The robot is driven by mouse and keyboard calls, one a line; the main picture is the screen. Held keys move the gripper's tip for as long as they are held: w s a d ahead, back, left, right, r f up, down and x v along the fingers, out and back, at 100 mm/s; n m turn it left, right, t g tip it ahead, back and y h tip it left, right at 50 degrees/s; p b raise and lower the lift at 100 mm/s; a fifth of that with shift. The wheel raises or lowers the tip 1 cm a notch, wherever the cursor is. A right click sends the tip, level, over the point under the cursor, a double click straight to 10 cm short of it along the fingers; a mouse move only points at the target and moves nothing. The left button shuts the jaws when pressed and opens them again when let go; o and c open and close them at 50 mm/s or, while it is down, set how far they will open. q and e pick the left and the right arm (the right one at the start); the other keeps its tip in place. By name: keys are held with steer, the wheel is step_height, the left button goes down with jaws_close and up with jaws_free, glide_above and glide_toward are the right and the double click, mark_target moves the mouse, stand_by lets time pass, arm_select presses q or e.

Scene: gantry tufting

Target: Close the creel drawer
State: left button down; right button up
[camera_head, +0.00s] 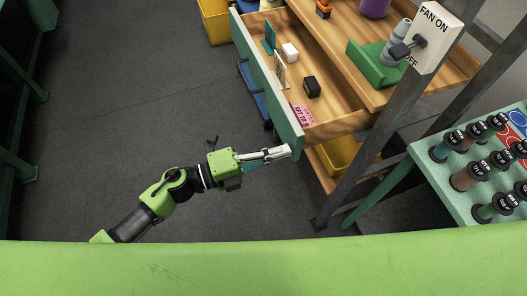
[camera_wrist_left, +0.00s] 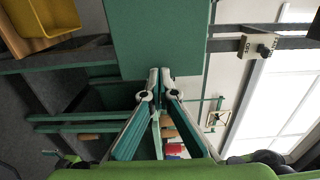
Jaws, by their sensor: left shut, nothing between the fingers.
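The creel drawer (camera_head: 265,82) is pulled open from the wooden cabinet, with its long green front facing left and down. Inside it are a teal card (camera_head: 269,36), a white box (camera_head: 290,52), a black box (camera_head: 311,86) and a pink ticket (camera_head: 303,114). My left gripper (camera_head: 287,152) is shut and empty, its tips at the near end of the drawer front. In the left wrist view, the shut fingertips (camera_wrist_left: 160,74) point at a green panel (camera_wrist_left: 155,35), likely the drawer front; I cannot tell if they touch. My right gripper is out of view.
A grey metal post (camera_head: 375,143) stands right of the drawer's near end. A green rack of labelled spools (camera_head: 455,185) is at the right. A fan switch box (camera_head: 432,32) hangs above. Yellow bins (camera_head: 340,155) sit below.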

mark_target(351, 129)
arm_select(q)
steer(key=shift+d, duration=0.3)
steer(key=shift+w, duration=0.1)
steer(key=shift+w+d, duration=0.1)
steer(key=shift+d, duration=0.45)
steer(key=b+x, duration=0.2)
steer(key=x, duration=1.6)
steer(key=shift+f, duration=0.15)
steer(key=shift+w+d, duration=0.1)
steer(key=shift+d, duration=0.15)
steer(key=shift+r, duration=0.25)
